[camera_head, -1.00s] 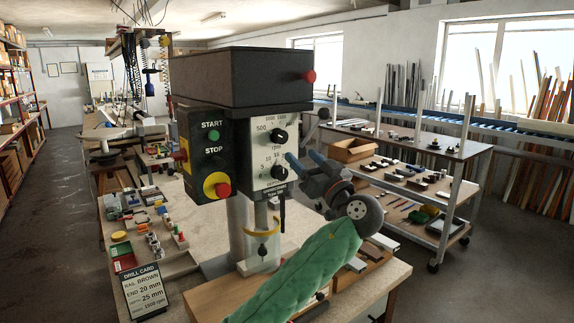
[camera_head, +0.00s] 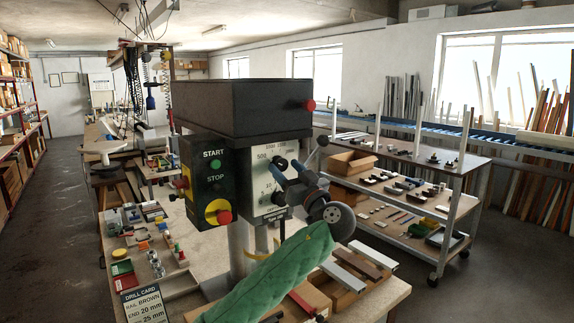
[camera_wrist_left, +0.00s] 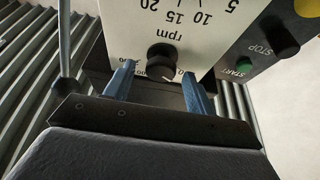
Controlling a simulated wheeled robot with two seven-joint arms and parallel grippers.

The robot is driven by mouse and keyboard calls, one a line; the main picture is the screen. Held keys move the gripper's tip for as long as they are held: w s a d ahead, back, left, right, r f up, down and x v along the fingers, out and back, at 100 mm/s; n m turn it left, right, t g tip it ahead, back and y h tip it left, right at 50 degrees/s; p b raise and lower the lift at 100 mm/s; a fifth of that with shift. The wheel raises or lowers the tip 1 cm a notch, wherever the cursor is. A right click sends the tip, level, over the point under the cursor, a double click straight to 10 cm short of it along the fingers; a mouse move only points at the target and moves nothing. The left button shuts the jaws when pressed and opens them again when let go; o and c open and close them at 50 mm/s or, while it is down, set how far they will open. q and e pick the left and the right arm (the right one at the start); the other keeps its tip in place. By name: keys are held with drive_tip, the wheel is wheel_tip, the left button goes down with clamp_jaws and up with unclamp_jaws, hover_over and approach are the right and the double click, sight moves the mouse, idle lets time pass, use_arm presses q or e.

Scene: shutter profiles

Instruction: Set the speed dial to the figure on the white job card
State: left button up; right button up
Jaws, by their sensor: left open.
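The drill's white dial panel (camera_head: 262,200) carries an upper knob, the speed dial (camera_head: 282,162), and a lower knob (camera_head: 279,198). My left gripper (camera_head: 285,167) is open in front of the speed dial and partly covers its scale. In the left wrist view, upside down, the black speed dial (camera_wrist_left: 160,54) lies between the two blue fingertips (camera_wrist_left: 158,70), with "rpm" beside it. I cannot tell whether they touch it. The drill card (camera_head: 146,302) looks dark with white print; its lowest line is cut off by the frame edge. My right gripper is out of view.
The black control box (camera_head: 208,180) with START, STOP and a red button sits left of the panel. The motor housing (camera_head: 240,106) overhangs it. A bench (camera_head: 200,262) with small parts is at left, and a shelf trolley (camera_head: 440,193) is at right.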

use_arm(q)
drive_tip(key=shift+w+a, duration=0.1)
drive_tip(key=shift+w, duration=0.05)
drive_tip(key=c, duration=0.9)
drive_tip(key=shift+c, duration=0.2)
